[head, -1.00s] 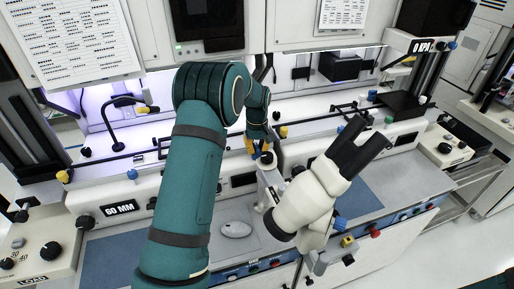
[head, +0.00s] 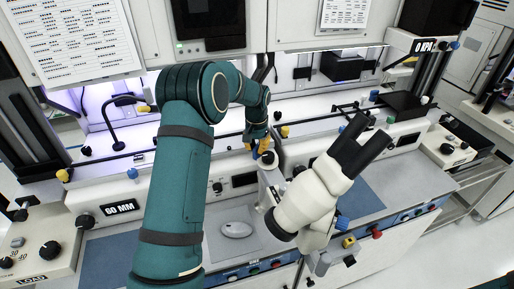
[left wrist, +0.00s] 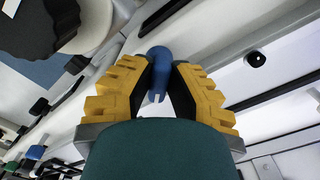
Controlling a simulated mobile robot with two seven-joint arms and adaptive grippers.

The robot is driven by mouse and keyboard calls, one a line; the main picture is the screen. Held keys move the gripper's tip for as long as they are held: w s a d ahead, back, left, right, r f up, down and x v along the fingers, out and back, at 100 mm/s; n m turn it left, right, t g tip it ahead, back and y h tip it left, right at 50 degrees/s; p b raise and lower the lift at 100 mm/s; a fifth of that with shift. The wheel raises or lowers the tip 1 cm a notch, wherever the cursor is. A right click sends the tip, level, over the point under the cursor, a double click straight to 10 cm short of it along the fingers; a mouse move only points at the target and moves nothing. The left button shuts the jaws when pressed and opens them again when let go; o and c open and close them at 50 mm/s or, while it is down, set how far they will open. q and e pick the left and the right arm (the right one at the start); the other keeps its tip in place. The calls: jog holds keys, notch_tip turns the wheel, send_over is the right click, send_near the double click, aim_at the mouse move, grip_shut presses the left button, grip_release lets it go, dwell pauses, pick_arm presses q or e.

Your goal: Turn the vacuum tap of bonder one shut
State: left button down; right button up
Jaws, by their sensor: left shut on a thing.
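The blue tap (left wrist: 159,66) shows in the left wrist view as a rounded handle between the yellow finger pads. My left gripper (left wrist: 156,72) is shut on it, with a pad at each side. In the head view my left gripper (head: 260,152) is small, at the front ledge of the bonder behind the white microscope. The tap's body and pipe are mostly hidden there by the fingers and wrist. My right gripper is not in view.
The white microscope (head: 310,200) with dark eyepieces stands close to the right of my left gripper. A yellow knob (head: 285,131) sits just behind it. A pale mouse (head: 237,229) lies on the desk. A "60 MM" label (head: 120,207) is at left.

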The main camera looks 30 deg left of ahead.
pick_arm(q)
jog(key=m, duration=0.4)
jog(key=shift+s+a+f+m, duration=0.1)
jog(key=shift+f+m, duration=0.05)
jog(key=shift+m, duration=0.15)
jog(key=m, duration=0.4)
jog(key=shift+a, duration=0.1)
jog(key=shift+m, duration=0.3)
jog(key=c, duration=0.9)
grip_release()
